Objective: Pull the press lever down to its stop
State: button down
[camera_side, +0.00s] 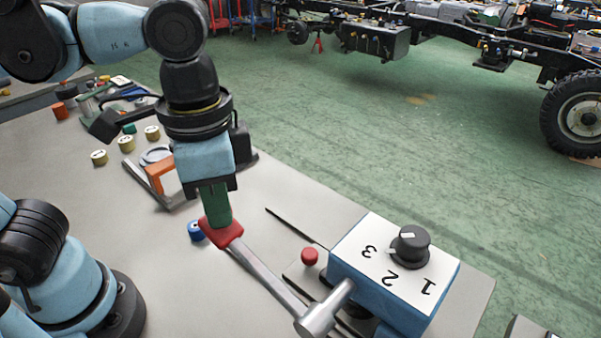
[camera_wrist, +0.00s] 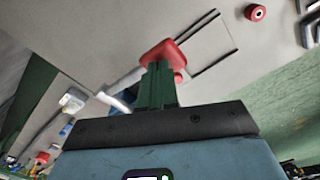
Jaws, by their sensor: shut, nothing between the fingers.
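The press lever is a grey metal rod (camera_side: 268,275) with a red grip (camera_side: 222,233) at its upper left end. It runs down to a metal hub (camera_side: 318,318) at the side of the blue press box (camera_side: 345,275). My gripper (camera_side: 217,220) has green fingers, shut with nothing between them. The fingers point down, with their tips at the top of the red grip; they look to be touching it, but the contact is hard to make out. In the wrist view the shut fingers (camera_wrist: 157,75) partly cover the red grip (camera_wrist: 163,52).
A black knob (camera_side: 411,245) stands on the box's white top, marked 1, 2, 3. A red button (camera_side: 310,256) is left of the box. A blue round part (camera_side: 196,230) lies beside the grip. An orange frame (camera_side: 160,178) and several small yellow parts are farther back.

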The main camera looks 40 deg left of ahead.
notch_tip(320, 180, down, 7)
dwell(6.8)
